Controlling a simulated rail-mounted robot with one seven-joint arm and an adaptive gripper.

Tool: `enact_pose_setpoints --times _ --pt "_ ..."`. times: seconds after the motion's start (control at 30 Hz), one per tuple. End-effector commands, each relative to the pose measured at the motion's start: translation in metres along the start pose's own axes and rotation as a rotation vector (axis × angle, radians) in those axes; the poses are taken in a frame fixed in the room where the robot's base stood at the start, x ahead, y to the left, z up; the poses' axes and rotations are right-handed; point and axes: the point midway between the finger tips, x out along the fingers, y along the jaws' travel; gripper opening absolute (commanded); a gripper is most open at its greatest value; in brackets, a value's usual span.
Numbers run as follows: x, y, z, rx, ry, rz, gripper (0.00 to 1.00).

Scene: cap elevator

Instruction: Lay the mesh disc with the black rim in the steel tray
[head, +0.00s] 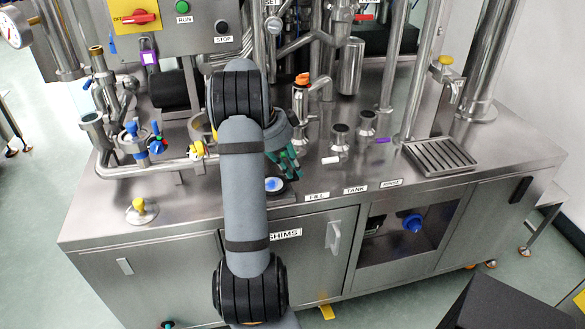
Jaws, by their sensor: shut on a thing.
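My gripper (291,170), with green fingers, points down over the front of the steel worktop, partly behind my arm. I cannot tell whether the disc touches the worktop. A slatted steel tray (440,156) lies empty on the worktop to the right, well apart from my gripper.
Two short steel cups (366,122) and an upright pipe (398,95) stand between gripper and tray. A white piece (331,160) and a purple piece (383,140) lie nearby. A tap (447,75) hangs above the tray. The front strip with labels is mostly clear.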

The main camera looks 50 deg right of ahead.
Motion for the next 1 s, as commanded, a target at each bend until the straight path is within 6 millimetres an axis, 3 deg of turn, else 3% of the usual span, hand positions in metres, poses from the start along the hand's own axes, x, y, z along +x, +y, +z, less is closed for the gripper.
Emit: enact_pose_setpoints --times 1.0 --pt "0.011 0.002 0.004 0.0 0.0 0.0 0.0"
